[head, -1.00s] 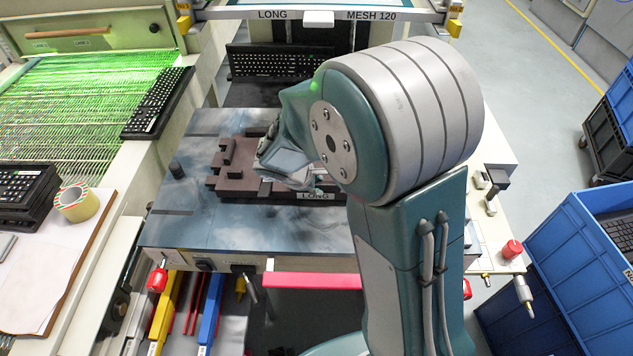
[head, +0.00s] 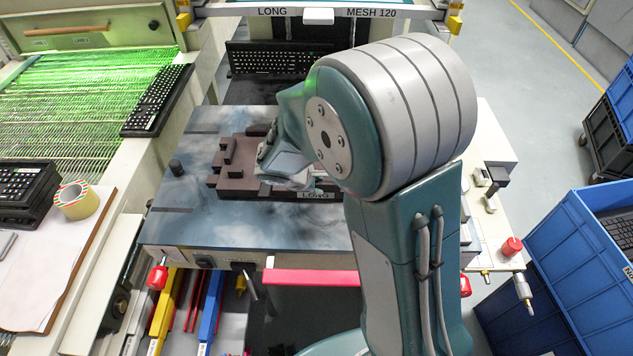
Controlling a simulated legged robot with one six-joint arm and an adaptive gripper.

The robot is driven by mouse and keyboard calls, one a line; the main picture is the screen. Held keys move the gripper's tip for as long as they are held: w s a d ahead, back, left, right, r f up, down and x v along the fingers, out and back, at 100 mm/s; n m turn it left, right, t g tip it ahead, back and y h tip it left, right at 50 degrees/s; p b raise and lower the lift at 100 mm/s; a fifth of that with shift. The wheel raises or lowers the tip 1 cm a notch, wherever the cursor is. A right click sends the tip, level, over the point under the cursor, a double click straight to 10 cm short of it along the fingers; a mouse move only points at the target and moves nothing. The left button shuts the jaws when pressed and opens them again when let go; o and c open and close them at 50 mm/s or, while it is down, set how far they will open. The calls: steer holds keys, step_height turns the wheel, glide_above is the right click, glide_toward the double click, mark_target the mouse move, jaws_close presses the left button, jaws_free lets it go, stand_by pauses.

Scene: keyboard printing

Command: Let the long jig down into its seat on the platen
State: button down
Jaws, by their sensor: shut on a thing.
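The long jig (head: 232,186) is a dark brown block with raised parts and a "LONG" label on its front side. It is over the middle of the blue-grey platen (head: 190,228). My gripper (head: 268,172) is shut on the jig from above, near its middle. My arm hides the jig's right part and the platen's right side. I cannot tell whether the jig's underside touches the platen or is slightly above it.
A black keyboard (head: 275,60) lies behind the platen under the screen frame. A green-lit conveyor (head: 75,100) is at left, blue crates (head: 575,262) at right.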

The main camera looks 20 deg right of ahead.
steer(key=shift+f, duration=0.25)
stand_by(0.7)
steer(key=shift+c, duration=1.9)
jaws_free()
steer(key=shift+r, duration=3.5)
